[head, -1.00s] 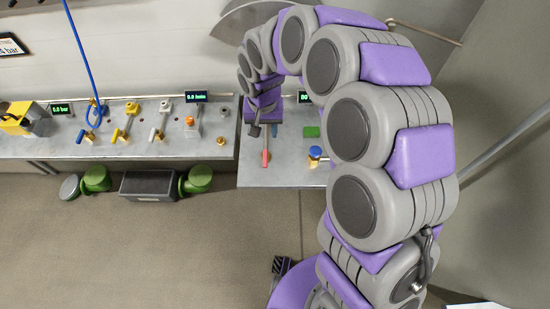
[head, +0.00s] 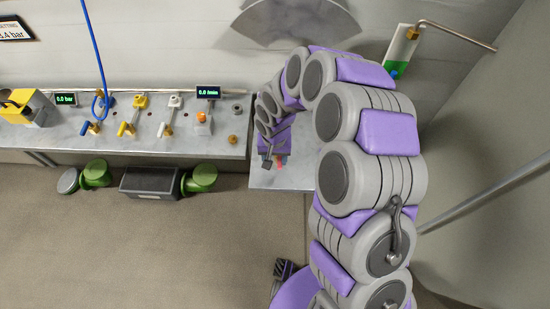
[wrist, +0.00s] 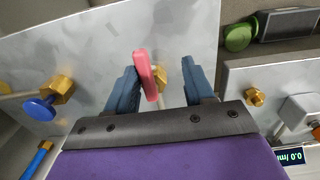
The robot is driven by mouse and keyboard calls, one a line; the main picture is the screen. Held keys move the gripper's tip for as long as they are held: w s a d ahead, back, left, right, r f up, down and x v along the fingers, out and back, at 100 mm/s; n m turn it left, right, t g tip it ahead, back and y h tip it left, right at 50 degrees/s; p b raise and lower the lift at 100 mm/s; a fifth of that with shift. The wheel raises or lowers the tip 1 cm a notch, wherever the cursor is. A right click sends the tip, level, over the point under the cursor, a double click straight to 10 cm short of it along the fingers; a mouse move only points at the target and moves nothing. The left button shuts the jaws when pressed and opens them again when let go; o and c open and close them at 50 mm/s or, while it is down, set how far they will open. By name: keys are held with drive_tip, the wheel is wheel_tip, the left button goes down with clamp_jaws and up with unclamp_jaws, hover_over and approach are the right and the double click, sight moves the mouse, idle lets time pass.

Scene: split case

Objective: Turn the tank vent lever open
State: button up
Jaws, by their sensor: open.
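A red lever (wrist: 147,75) on a brass fitting stands on the grey metal bench. In the wrist view it lies between the two blue fingers of my gripper (wrist: 160,88), nearer the left finger. My gripper is open around it; I cannot tell whether a finger touches it. In the head view my gripper (head: 272,162) hangs over the right bench section (head: 292,180), and only a bit of red shows beside it. No label shows whether this red lever is the tank vent lever.
A blue knob on brass (wrist: 40,107) stands left of the lever in the wrist view. In the head view, yellow (head: 135,114) and white (head: 170,115) levers and an orange-topped unit (head: 202,122) line the left bench. A blue hose (head: 95,50) hangs there. Green-lidded parts (head: 200,178) stand below.

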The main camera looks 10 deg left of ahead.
drive_tip(key=shift+d+r, duration=0.2)
drive_tip(key=shift+d, duration=1.25)
drive_tip(key=shift+c, duration=0.3)
drive_tip(key=shift+d, duration=0.1)
drive_tip(key=shift+c, duration=0.8)
drive_tip(key=shift+a, duration=0.2)
drive_tip(key=shift+c, duration=0.8)
drive_tip(key=shift+a+f, duration=0.15)
drive_tip(key=shift+a, duration=0.55)
drive_tip(key=shift+c, duration=1.4)
drive_tip(key=shift+a, duration=0.1)
clamp_jaws()
drive_tip(key=shift+d, duration=0.35)
